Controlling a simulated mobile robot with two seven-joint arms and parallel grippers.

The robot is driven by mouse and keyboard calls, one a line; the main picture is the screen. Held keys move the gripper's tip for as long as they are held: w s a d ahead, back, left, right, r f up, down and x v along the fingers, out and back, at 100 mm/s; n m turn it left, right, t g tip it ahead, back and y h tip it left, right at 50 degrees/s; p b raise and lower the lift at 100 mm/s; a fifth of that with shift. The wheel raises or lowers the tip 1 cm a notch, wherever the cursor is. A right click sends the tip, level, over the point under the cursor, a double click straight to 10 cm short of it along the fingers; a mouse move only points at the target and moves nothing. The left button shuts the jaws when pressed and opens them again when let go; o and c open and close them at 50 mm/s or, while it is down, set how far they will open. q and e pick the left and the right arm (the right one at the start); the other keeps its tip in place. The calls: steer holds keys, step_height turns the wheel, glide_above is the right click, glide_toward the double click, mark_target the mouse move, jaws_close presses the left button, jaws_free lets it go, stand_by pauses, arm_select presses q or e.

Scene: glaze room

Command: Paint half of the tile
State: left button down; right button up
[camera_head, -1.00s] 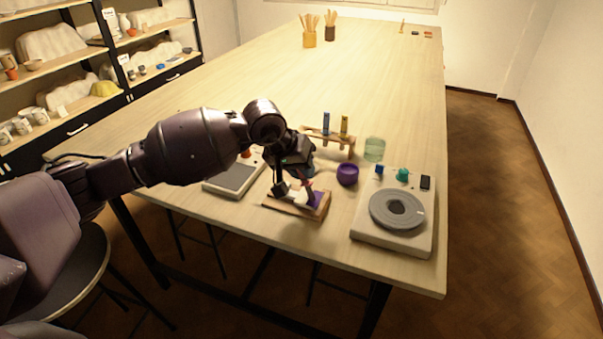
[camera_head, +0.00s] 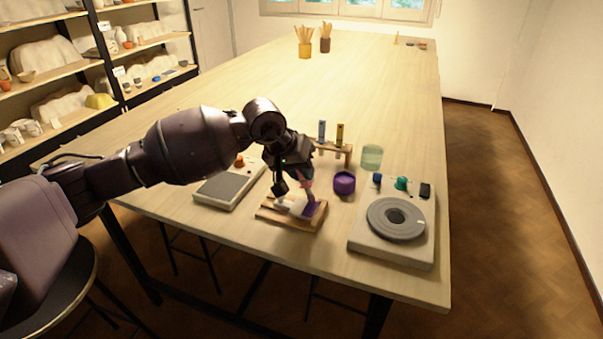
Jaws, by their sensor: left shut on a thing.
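A tile lies on a wooden board (camera_head: 276,217) near the table's front edge. The left part of the tile (camera_head: 291,205) looks white and its right part (camera_head: 313,209) is purple. My left gripper (camera_head: 292,186) comes down over the tile from behind, its fingers shut on a thin tool, probably a brush, with a pinkish part. The tool's lower end is at or just above the purple part; I cannot tell whether it touches. A purple bowl (camera_head: 344,183) stands just behind and right of the board. My right gripper is out of view.
A round grey wheel (camera_head: 396,219) on a pale base is at the right. A flat grey-topped device (camera_head: 226,187) is at the left. Behind stand a wooden rack (camera_head: 333,150) with blue and yellow tubes and a green glass jar (camera_head: 372,157).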

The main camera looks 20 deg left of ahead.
arm_select(q)
steer(key=shift+r, duration=0.2)
steer(key=shift+r+p, duration=0.6)
steer(key=shift+r, duration=2.25)
